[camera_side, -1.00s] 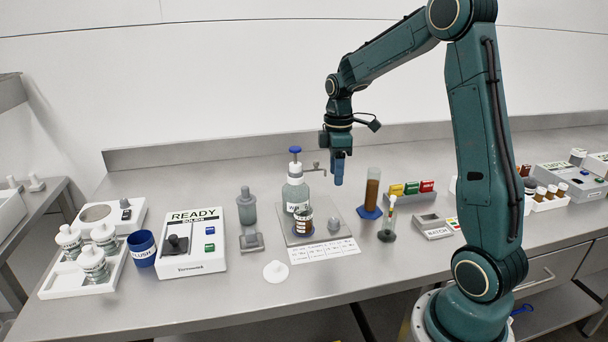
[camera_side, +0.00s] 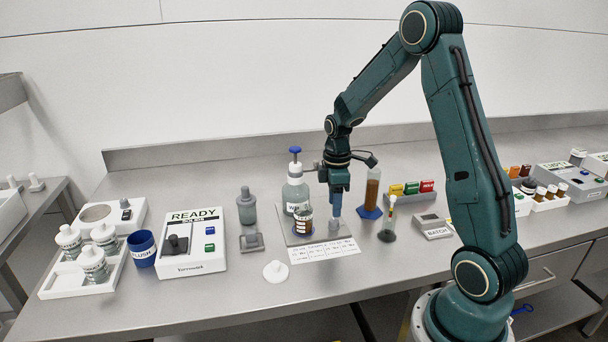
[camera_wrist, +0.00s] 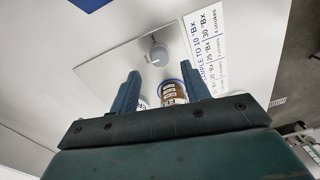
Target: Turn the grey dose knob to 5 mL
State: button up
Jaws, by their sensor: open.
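The grey dose knob (camera_side: 334,227) sits on the metal base plate (camera_side: 293,239) of the dispenser, right of the jar. In the wrist view the knob (camera_wrist: 157,54) is round with a pale pointer mark, beyond and between the two fingertips. My gripper (camera_side: 336,213) hangs pointing down just above the knob. In the wrist view my gripper (camera_wrist: 160,72) is open, with nothing between its fingers at the tips. Any dose scale around the knob is too small to read.
A dispenser bottle (camera_side: 295,193) with a blue plunger top and a labelled jar (camera_side: 303,225) of brown liquid stand just left of my gripper. A brown cylinder (camera_side: 372,190) on a blue foot stands to the right. A printed card (camera_side: 323,251) lies in front.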

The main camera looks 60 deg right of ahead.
aim_at(334, 220)
jog(key=shift+a+f, duration=0.1)
jog(key=shift+f, duration=2.3)
jog(key=c, duration=1)
